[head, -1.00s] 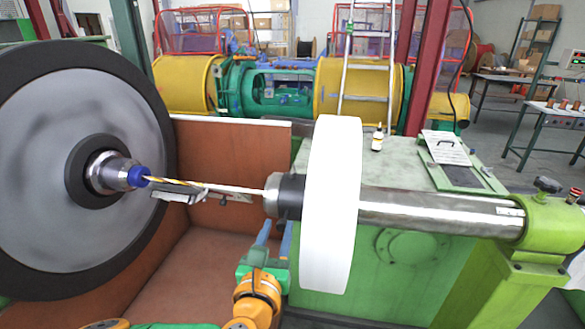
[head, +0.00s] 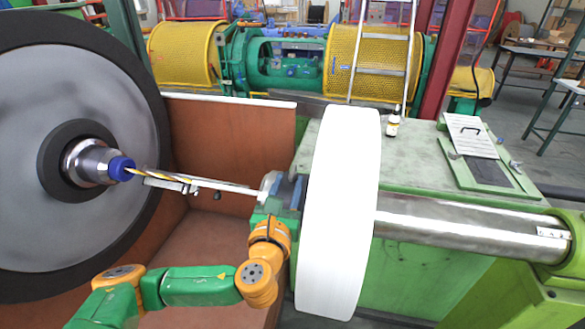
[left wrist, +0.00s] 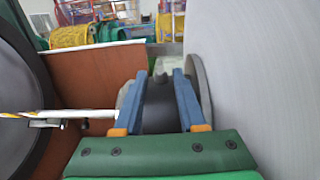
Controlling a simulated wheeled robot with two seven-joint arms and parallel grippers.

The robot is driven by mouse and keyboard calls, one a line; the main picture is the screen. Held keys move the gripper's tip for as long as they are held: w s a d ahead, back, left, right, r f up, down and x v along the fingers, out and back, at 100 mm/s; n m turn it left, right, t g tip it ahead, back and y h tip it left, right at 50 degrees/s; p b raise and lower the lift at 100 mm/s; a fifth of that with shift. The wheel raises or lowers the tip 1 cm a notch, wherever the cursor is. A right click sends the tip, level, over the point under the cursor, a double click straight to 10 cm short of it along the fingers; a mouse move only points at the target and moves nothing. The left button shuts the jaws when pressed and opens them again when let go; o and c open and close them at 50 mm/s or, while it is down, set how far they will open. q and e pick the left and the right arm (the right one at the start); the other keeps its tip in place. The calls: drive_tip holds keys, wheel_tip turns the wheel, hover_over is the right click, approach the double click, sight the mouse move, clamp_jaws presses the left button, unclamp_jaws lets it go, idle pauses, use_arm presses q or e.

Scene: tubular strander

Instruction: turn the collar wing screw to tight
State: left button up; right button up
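My left gripper (head: 284,190) is at the dark collar beside the white disc (head: 342,215), on the disc's left side. In the left wrist view the two blue fingers (left wrist: 159,73) stand apart, and the dark collar (left wrist: 158,118) shows between them. A small knob-like piece (left wrist: 160,76), apparently the wing screw, shows between the fingertips with a gap on each side. I cannot tell its turn angle or whether it is tight. In the head view the gripper and wrist hide most of the collar. My right gripper is in neither view.
A striped rod (head: 195,184) runs from the blue-tipped hub (head: 122,169) of the big dark reel (head: 70,90) to the collar. The steel shaft (head: 460,231) lies right of the disc. A small bottle (head: 393,124) stands on the green bench (head: 425,170).

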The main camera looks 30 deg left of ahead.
sight(290, 177)
use_arm(q)
drive_tip(key=x, duration=0.3)
drive_tip(key=shift+w+a+p, duration=0.1)
drive_tip(key=shift+w+p, duration=0.15)
drive_tip(key=shift+p, duration=0.05)
drive_tip(key=shift+w+f, duration=0.15)
drive_tip(key=shift+w, duration=0.1)
drive_tip(key=shift+s, duration=0.2)
clamp_jaws()
drive_tip(key=shift+a+h, duration=0.1)
drive_tip(key=shift+h, duration=0.2)
